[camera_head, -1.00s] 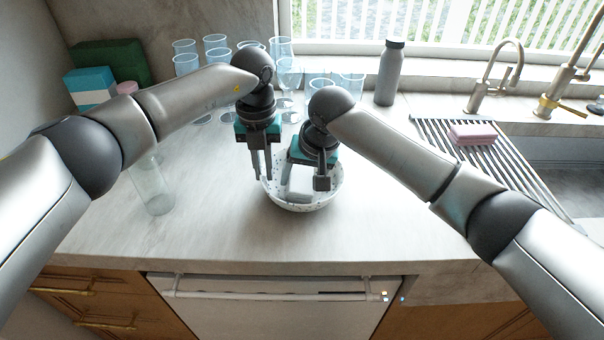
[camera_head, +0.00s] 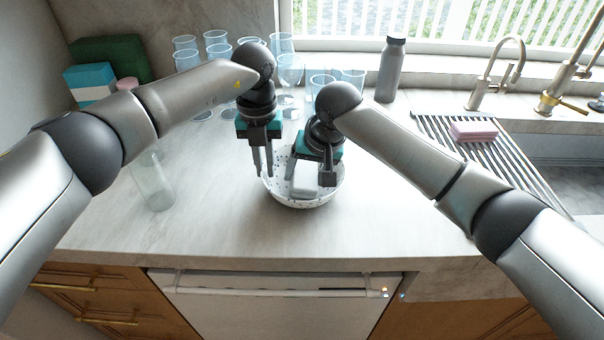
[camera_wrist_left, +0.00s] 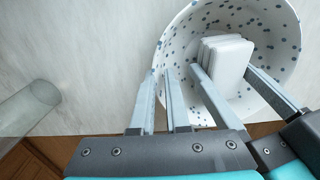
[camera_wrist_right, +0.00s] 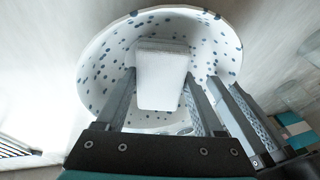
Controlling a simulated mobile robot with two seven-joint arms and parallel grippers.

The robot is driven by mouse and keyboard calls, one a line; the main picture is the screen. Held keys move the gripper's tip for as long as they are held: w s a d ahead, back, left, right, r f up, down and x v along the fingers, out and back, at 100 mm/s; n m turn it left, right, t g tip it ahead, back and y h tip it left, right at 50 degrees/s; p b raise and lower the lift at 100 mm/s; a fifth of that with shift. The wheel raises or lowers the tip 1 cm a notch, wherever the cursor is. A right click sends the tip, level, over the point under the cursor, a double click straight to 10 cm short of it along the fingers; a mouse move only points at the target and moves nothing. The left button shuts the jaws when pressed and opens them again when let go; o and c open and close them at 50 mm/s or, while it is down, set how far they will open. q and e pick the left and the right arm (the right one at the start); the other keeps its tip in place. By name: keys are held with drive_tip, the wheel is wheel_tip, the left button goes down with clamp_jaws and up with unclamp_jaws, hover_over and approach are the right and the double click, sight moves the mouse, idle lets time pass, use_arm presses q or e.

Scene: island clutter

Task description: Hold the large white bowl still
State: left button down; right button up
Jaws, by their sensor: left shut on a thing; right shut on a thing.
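The large white bowl (camera_head: 298,204) with dark speckles stands on the counter, also in the left wrist view (camera_wrist_left: 275,25) and right wrist view (camera_wrist_right: 92,72). My left gripper (camera_head: 263,172) is shut on its left rim, one finger inside and one outside, in the left wrist view (camera_wrist_left: 160,85). My right gripper (camera_head: 309,186) reaches into the bowl and is shut on this block, a finger on each side. I cannot tell whether the block touches the bowl's bottom.
A clear glass (camera_head: 154,185) stands left of the bowl. Several blue-tinted glasses (camera_head: 188,62) and a grey bottle (camera_head: 390,70) stand behind. Pink sponges (camera_head: 474,131) lie on the drying rack (camera_head: 520,165) at the right. The counter in front of the bowl is clear.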

drive_tip(key=shift+s+d+f, duration=0.15)
drive_tip(key=shift+d+f, duration=0.15)
drive_tip(key=shift+d, duration=0.3)
drive_tip(key=shift+f, duration=0.1)
drive_tip(key=shift+a, duration=0.85)
